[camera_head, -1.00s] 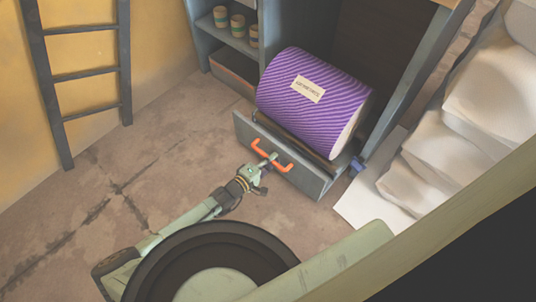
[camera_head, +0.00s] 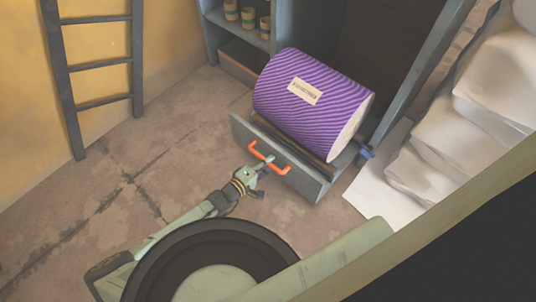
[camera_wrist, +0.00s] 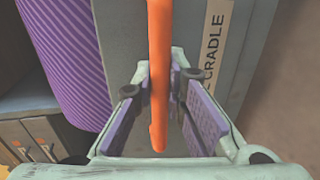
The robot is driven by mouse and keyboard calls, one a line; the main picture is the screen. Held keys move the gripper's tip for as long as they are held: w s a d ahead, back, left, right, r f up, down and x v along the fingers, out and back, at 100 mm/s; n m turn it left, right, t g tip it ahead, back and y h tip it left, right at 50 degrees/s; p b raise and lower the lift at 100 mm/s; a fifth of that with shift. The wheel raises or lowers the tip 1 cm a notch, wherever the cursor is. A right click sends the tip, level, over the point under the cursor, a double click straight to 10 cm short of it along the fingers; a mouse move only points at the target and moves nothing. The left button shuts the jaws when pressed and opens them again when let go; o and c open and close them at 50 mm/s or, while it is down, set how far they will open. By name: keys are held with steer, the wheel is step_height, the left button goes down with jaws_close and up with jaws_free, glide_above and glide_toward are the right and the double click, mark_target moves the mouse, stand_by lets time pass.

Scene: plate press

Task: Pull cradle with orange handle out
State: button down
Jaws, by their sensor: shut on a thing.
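The cradle (camera_head: 305,184) is a grey drawer-like box low in the cabinet, standing out past its front. Its orange handle (camera_head: 284,169) runs across the front panel. A purple striped roll (camera_head: 290,110) with a pale label lies on the cradle. My gripper (camera_head: 263,163) is at the middle of the handle. In the wrist view the orange handle (camera_wrist: 159,60) passes between the purple-padded fingers of my gripper (camera_wrist: 160,90), which are shut on it. The word "CRADLE" shows on the grey panel there.
A blue-grey cabinet (camera_head: 415,85) frames the cradle, with small pots (camera_head: 248,18) on a shelf. A ladder (camera_head: 104,69) leans at the left wall. White sacks (camera_head: 440,130) stand at the right. The floor (camera_head: 150,170) left of my arm is clear.

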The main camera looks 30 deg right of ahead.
steer(key=c, duration=1.6)
jaws_free()
steer(key=shift+a, duration=0.15)
steer(key=v, duration=1.1)
steer(key=shift+s+a, duration=0.2)
steer(key=shift+a, duration=0.15)
steer(key=shift+r, duration=0.1)
